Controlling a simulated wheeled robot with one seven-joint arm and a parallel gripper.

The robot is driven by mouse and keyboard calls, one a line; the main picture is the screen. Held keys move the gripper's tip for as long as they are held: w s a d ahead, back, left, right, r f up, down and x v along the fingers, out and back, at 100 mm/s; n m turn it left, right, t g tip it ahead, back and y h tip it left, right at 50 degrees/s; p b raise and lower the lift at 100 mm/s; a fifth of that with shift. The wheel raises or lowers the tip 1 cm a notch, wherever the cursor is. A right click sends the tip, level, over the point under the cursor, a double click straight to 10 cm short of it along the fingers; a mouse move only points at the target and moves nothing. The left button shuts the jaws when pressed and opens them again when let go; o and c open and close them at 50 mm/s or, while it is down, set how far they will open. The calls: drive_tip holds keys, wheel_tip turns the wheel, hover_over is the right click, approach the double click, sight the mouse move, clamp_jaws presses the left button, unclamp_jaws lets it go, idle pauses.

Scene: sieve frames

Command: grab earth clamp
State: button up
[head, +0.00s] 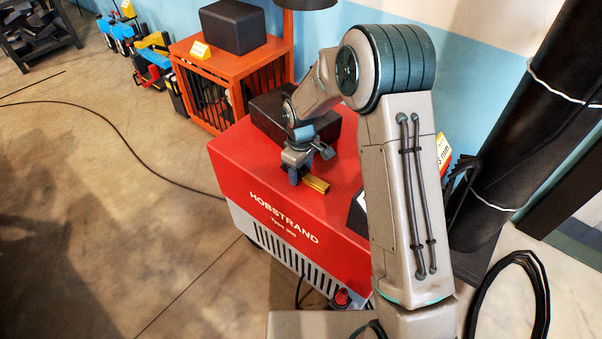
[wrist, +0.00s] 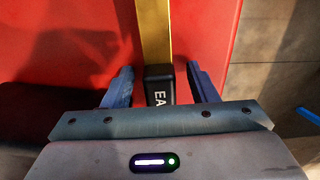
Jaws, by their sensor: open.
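The earth clamp (head: 316,185) shows as a short brass-coloured bar on top of the red Hobstrand machine. In the wrist view its brass bar (wrist: 156,32) runs away from me over the red surface, and its black end (wrist: 159,84) carries white letters, of which "EA" can be read. My gripper (head: 298,177) is low over the machine top at the clamp's near end. In the wrist view my gripper (wrist: 160,70) is open, with one blue finger on each side of the black end and a gap on both sides. The rest of the black part is hidden behind the gripper body.
The red machine (head: 270,207) has a black box (head: 268,112) on top, behind my gripper. An orange cage (head: 232,62) with another black box stands beyond. A cable crosses the floor at left. Dark rolls (head: 550,100) lean at the right wall.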

clamp_jaws()
drive_tip(key=shift+r, duration=0.1)
